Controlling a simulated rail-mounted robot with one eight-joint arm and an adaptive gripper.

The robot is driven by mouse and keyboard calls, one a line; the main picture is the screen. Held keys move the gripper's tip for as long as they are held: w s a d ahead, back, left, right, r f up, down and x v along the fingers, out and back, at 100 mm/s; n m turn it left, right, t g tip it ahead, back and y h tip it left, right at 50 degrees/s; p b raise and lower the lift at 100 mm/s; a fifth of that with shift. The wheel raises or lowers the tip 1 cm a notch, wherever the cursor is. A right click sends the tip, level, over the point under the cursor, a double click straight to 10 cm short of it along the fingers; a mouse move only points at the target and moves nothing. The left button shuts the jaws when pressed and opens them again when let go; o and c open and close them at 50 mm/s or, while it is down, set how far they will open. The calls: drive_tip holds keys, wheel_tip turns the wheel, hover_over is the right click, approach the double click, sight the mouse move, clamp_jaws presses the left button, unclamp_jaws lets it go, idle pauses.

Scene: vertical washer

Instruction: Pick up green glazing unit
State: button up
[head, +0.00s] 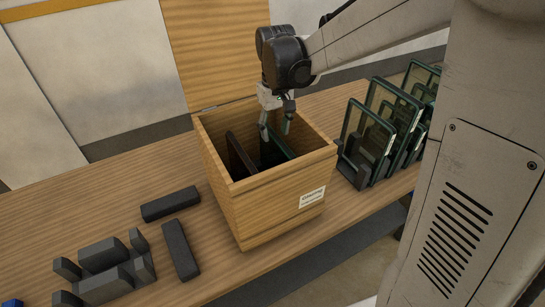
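A green glazing unit (276,153) stands inside the open wooden box (268,205), with only its upper part showing above the shadowed interior. Several green-edged glass units (369,139) also stand upright in a dark rack to the right of the box. My gripper (276,129) points down over the box opening, at the top of the unit inside. Its two fingers are apart, and I see nothing held between them. I cannot tell whether a finger touches the unit.
A dark panel (240,156) stands in the left part of the box. The box's lid (213,50) is raised behind it. Dark blocks (170,204) and a dark fixture (106,268) lie on the wooden table (130,190) to the left. The table's back left is clear.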

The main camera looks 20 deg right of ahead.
sight(277, 138)
drive_tip(key=shift+d+f+p, duration=0.15)
drive_tip(key=shift+d+f, duration=0.05)
drive_tip(key=shift+f, duration=1.3)
drive_tip(key=shift+d+f+p, duration=0.15)
drive_tip(key=shift+f, duration=1.35)
clamp_jaws()
